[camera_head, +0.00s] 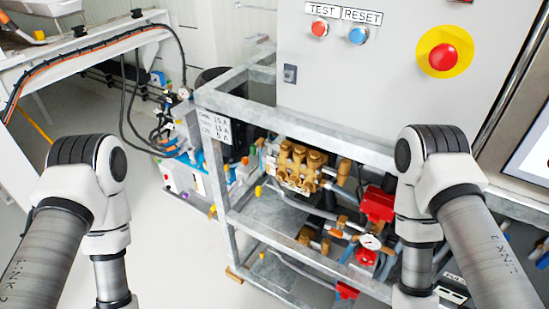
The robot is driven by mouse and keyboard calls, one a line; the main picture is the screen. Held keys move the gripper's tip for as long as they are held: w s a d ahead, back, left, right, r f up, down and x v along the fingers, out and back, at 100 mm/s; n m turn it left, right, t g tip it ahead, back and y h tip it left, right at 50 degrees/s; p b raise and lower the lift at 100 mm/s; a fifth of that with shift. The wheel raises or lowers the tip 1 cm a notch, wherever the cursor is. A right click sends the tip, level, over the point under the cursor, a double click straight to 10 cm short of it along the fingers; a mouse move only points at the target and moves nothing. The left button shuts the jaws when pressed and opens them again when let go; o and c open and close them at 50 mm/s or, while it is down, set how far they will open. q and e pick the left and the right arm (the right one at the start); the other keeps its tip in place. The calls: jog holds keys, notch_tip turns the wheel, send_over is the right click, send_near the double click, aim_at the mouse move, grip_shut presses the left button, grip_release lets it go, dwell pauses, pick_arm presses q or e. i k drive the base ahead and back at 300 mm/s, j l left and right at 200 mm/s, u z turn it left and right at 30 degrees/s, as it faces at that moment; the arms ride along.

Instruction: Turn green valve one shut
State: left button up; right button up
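I cannot make out a green valve in this view. A brass triplex pump (298,166) sits on the upper shelf of a galvanized frame in the middle, with pipes and fittings around it. Small yellow handles (258,191) show at the frame's left side. Both of my arms come in from the bottom corners and bend downward. Both of my grippers are below the picture edge, so their state is hidden. My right arm covers part of the piping at the right of the frame.
A grey control cabinet stands above the frame, with a red button (320,28), a blue button (358,35) and a red emergency stop (443,57). Red fittings (378,204) and a round gauge (370,242) sit right of the pump. The floor (175,245) left of the frame is clear.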

aim_at(253, 149)
jog(key=z, duration=0.4)
jog(key=j+u, duration=0.15)
jog(key=i+j+u, duration=0.15)
jog(key=j, duration=0.15)
jog(key=i+j+z, duration=0.15)
jog(key=j+z, duration=0.2)
jog(key=i+j+z, duration=0.1)
jog(key=j+z, duration=0.65)
jog(key=j, duration=0.2)
jog(key=j+z, duration=0.2)
jog(key=j, duration=0.35)
jog(key=j+z, duration=0.2)
jog(key=j, duration=0.4)
jog(key=k+j+z, duration=0.15)
jog(key=j, duration=0.4)
jog(key=k+j+z, duration=0.2)
jog(key=j, duration=0.35)
jog(key=i, duration=0.1)
